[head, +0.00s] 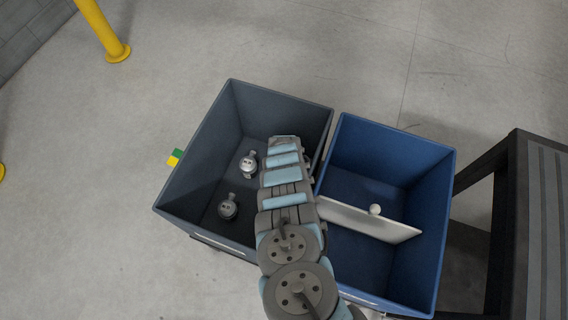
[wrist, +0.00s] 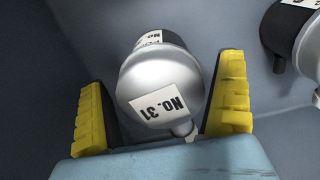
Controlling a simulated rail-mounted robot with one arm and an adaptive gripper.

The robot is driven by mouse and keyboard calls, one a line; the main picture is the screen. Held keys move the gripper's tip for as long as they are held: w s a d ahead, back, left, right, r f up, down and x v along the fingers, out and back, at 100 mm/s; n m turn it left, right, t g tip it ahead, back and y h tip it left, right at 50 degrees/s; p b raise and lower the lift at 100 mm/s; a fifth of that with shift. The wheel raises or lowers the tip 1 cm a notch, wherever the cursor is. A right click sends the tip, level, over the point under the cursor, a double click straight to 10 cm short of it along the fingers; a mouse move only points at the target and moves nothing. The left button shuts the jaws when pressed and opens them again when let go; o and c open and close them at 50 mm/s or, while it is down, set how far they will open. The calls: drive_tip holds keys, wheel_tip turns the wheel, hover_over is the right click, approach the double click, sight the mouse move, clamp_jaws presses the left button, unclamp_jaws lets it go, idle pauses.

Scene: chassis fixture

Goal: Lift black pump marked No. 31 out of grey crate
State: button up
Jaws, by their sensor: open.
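In the wrist view a pump marked No. 31 (wrist: 160,88) has a rounded silver-white body, a white label and a dark far section. My gripper (wrist: 160,90) is open, with one yellow-padded finger on each side of this pump. I cannot tell whether the fingers touch it. In the head view the grey crate (head: 180,186) stands left of the blue crate, and my arm reaches over its right part. My fingers are hidden there, and I cannot make out the No. 31 pump.
A silver pump (head: 248,165) and a darker pump (head: 228,207) lie in the grey crate. Another pump (wrist: 296,38) shows at the wrist view's right edge. The blue crate (head: 447,190) has a white divider (head: 350,216) and a small white ball (head: 375,209). A dark table (head: 540,220) stands right.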

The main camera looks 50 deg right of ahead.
drive_tip(key=shift+f, duration=0.3)
drive_tip(key=shift+c, duration=0.3)
drive_tip(key=c, duration=1.2)
drive_tip(key=shift+r, duration=0.15)
drive_tip(key=shift+w+r+p, duration=0.1)
drive_tip(key=shift+r+p, duration=2.4)
drive_tip(key=shift+r, duration=2.4)
drive_tip(key=shift+c, duration=0.2)
wheel_tip(320, 180, up, 30)
drive_tip(key=p, duration=2.5)
drive_tip(key=shift+r, duration=0.1)
